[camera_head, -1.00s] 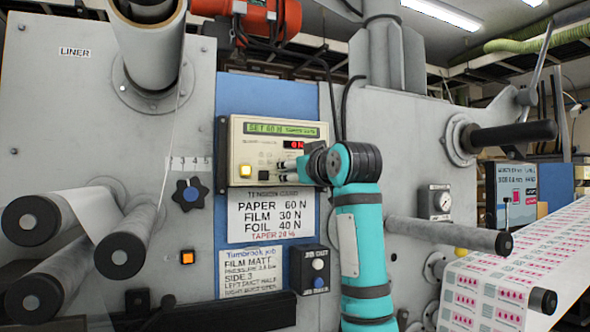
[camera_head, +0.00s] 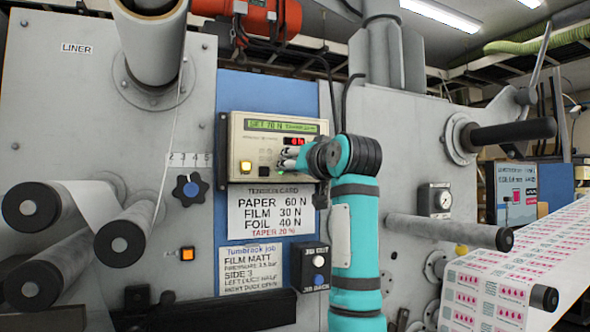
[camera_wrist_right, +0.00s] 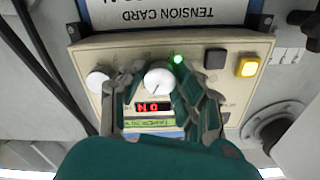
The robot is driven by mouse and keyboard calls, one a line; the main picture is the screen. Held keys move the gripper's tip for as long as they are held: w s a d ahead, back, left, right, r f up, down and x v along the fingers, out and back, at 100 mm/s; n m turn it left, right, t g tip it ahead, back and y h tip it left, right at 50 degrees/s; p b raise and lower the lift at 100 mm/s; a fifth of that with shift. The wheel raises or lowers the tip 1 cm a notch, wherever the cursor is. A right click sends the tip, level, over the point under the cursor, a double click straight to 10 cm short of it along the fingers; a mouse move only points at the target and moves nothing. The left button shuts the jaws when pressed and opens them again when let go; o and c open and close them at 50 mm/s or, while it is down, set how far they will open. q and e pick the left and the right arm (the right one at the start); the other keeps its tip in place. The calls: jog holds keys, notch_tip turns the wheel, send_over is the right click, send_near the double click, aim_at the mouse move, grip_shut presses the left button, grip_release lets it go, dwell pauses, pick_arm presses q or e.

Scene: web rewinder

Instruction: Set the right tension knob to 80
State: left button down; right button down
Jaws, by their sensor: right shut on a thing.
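The tension controller (camera_head: 238,150) is a cream box with a green display (camera_head: 282,125) that seems to read SET 70 N. In the right wrist view, which is upside down, a round white knob (camera_wrist_right: 158,78) with a dark pointer line sits between the fingers of my right gripper (camera_wrist_right: 158,92). A second white knob (camera_wrist_right: 97,82) is just outside the fingers, on the picture's left. In the head view my right gripper (camera_head: 290,158) is at the panel and covers the knobs. It is shut on the knob. My left gripper is not in view.
A red readout (camera_wrist_right: 154,107) is beside the held knob. A lit yellow button (camera_wrist_right: 248,67) and a dark button (camera_wrist_right: 215,59) are on the same panel. The tension card (camera_head: 270,212) hangs below.

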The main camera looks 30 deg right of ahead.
jog(key=shift+r+m+b, duration=0.15)
jog(key=shift+m+b, duration=0.15)
jog(key=shift+m, duration=1.4)
jog(key=shift+s, duration=0.1)
jog(key=c, duration=0.9)
grip_release()
jog(key=shift+c, duration=0.2)
jog(key=s, duration=1.1)
jog(key=shift+s+a, duration=0.3)
jog(key=shift+s, duration=0.1)
